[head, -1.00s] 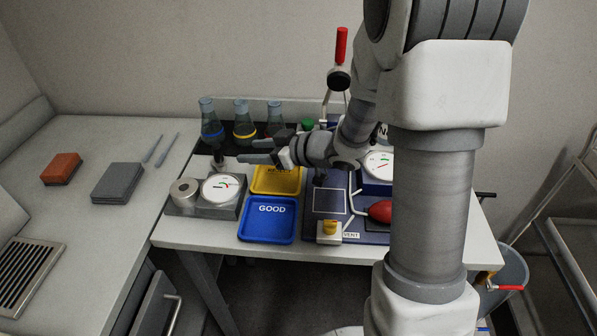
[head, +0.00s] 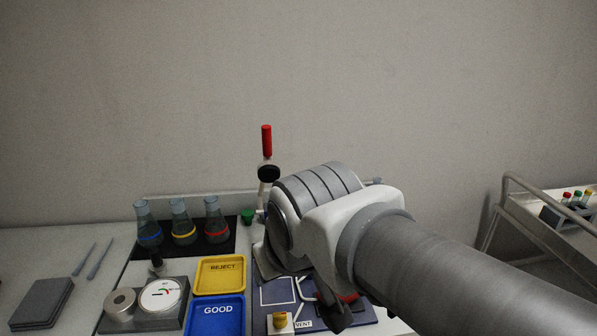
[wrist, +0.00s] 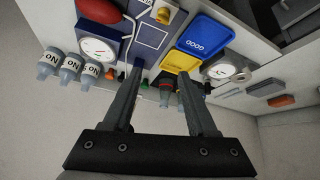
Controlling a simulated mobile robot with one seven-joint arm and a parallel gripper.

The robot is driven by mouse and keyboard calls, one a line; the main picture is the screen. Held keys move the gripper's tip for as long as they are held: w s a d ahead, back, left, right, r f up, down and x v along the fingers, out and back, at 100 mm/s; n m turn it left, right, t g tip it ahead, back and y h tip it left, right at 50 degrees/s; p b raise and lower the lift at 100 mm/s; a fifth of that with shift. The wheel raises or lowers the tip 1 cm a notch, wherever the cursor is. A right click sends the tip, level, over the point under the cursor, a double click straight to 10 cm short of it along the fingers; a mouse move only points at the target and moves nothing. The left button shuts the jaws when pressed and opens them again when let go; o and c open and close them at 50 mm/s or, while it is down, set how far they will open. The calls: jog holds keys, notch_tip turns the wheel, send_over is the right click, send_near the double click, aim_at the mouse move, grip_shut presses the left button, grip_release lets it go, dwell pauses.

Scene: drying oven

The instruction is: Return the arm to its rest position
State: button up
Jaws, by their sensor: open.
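My gripper (wrist: 164,80) shows in the wrist view with its two dark fingers apart and nothing between them. Beyond the fingers, the bench appears at a slant. In the head view my arm (head: 440,255) reaches in from the lower right, and its thick grey-and-white joint stands in front of the bench's right part. The gripper's fingertips cannot be made out clearly there.
The bench holds a blue GOOD tray (head: 215,325), a yellow REJECT tray (head: 220,275), several flasks (head: 182,227), a gauge block (head: 160,297) and a red-handled lever (head: 267,142). A rack trolley (head: 520,205) stands right. Wall space above is clear.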

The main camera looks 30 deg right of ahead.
jog(key=s+a, duration=0.1)
jog(key=s+g, duration=0.1)
jog(key=shift+s+a+f+y, duration=0.3)
jog(key=shift+a+f+y, duration=0.05)
jog(key=shift+f+y, duration=0.05)
notch_tip(320, 180, up, 11)
jog(key=p, duration=1)
jog(key=shift+f+p, duration=0.15)
jog(key=shift+p, duration=0.2)
